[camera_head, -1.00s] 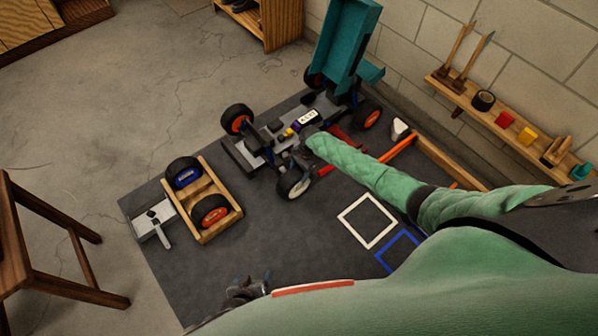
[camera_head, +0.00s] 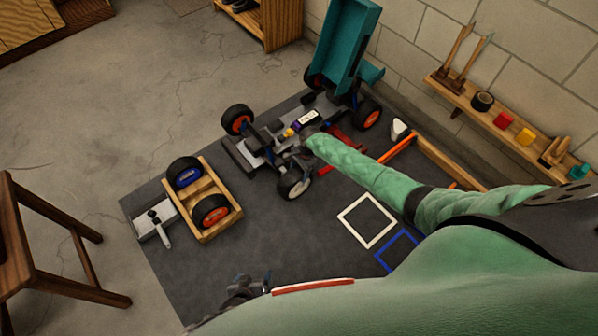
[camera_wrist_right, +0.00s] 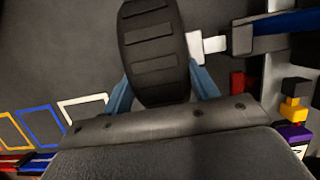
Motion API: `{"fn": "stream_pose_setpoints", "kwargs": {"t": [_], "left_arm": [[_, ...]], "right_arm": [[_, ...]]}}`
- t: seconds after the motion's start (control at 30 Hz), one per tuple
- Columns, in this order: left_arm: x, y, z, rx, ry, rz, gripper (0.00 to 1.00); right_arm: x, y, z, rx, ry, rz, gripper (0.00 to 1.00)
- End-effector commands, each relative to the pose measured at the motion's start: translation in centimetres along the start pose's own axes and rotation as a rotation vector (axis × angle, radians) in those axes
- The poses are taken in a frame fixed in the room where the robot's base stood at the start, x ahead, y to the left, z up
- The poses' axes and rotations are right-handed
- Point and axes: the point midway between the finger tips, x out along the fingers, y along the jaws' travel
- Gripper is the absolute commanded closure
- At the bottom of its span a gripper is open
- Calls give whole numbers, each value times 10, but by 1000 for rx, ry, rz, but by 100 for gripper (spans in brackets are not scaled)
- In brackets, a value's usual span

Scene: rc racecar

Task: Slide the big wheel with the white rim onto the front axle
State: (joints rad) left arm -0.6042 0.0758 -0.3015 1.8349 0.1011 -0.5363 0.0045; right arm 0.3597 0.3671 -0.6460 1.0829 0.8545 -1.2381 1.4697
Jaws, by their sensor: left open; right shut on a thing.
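The big wheel with the white rim (camera_head: 294,185) stands at the near front corner of the car chassis (camera_head: 245,155). My right gripper (camera_head: 303,158) is at the wheel, with its fingers largely hidden in the head view. In the right wrist view, the blue fingers of my right gripper (camera_wrist_right: 162,90) are shut on either side of the black tyre (camera_wrist_right: 152,45). A pale axle end (camera_wrist_right: 208,45) meets the wheel's side there, joined to a blue arm (camera_wrist_right: 285,28). How far the wheel sits on the axle is hidden. My left gripper (camera_head: 245,288) is open and empty near the mat's front edge.
A wooden tray (camera_head: 233,213) holds a blue-rimmed wheel (camera_head: 185,174) and an orange-rimmed wheel (camera_head: 211,211). A grey tool block (camera_head: 152,221) lies beside it. White (camera_head: 367,221) and blue (camera_head: 399,251) square outlines mark the mat. The teal body (camera_head: 347,45) stands raised at the car's rear.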

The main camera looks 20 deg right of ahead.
Motion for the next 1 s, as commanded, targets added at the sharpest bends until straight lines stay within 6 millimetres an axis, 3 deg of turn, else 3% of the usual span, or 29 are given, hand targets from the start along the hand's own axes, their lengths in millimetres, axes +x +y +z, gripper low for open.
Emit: {"fn": "stream_pose_setpoints", "kwargs": {"t": [1.0], "left_arm": [[-6, 2, -7, 1, 1, 0, 19]], "right_arm": [[-1, 0, 0, 0, 0, -1, 77]]}}
